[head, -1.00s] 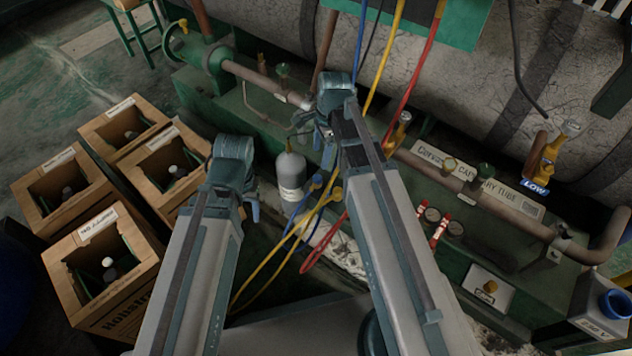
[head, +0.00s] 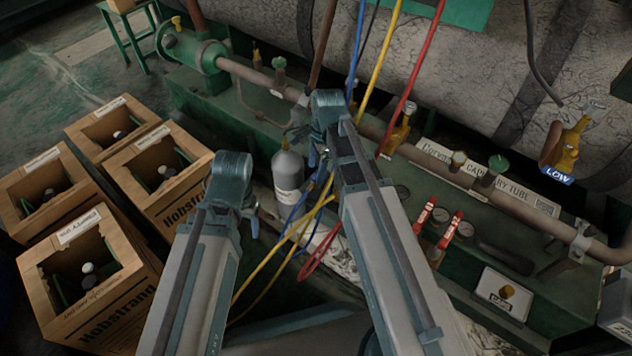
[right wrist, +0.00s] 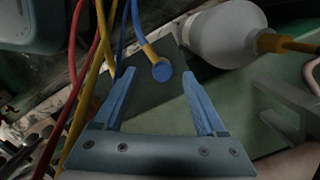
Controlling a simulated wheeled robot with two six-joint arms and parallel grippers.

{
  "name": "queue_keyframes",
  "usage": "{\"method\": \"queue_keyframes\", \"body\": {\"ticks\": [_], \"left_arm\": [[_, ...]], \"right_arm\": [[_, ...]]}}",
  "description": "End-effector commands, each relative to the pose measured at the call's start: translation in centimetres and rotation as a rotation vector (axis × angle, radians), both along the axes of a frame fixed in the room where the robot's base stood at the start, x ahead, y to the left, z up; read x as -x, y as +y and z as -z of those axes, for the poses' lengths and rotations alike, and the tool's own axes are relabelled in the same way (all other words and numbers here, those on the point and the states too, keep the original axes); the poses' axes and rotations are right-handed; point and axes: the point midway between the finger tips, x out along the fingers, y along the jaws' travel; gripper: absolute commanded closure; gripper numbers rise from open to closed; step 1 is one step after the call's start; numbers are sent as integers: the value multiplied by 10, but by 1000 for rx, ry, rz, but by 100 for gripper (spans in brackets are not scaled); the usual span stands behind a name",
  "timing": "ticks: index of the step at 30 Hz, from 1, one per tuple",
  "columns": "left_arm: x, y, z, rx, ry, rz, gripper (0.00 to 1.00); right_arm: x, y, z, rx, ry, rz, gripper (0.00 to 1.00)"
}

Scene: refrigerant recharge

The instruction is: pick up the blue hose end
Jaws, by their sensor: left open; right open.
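The blue hose end (right wrist: 162,71) is a round blue cap on a yellow-brown fitting in the right wrist view. It hangs from the blue hose (right wrist: 128,35). My right gripper (right wrist: 158,74) is open, with its blue fingertips on either side of the hose end in that picture; I cannot tell if they touch it. In the head view the blue hose (head: 356,50) runs down behind my right gripper (head: 322,150), which mostly hides the hose end there. My left gripper (head: 250,212) is apart to the left, its jaws open and partly hidden by its wrist.
A grey cylinder (head: 288,172) stands close by; its white body (right wrist: 225,35) is right of the hose end in the wrist view. Yellow (head: 380,60) and red (head: 426,60) hoses hang near my right arm. Open cartons (head: 90,285) stand at the left, pipework (head: 510,200) at the right.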

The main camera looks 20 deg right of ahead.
Motion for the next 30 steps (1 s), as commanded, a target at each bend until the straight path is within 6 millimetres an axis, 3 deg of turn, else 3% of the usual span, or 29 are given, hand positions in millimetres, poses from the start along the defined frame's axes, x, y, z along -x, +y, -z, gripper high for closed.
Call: {"method": "queue_keyframes", "body": {"ticks": [10,20,30], "left_arm": [[0,0,45,0,-1,-9,34],[0,0,48,0,-1,-12,34],[0,0,48,0,-1,-12,34]], "right_arm": [[-4,-1,45,0,0,0,27],[-4,0,48,0,0,0,27],[-4,0,48,0,0,0,84]]}}
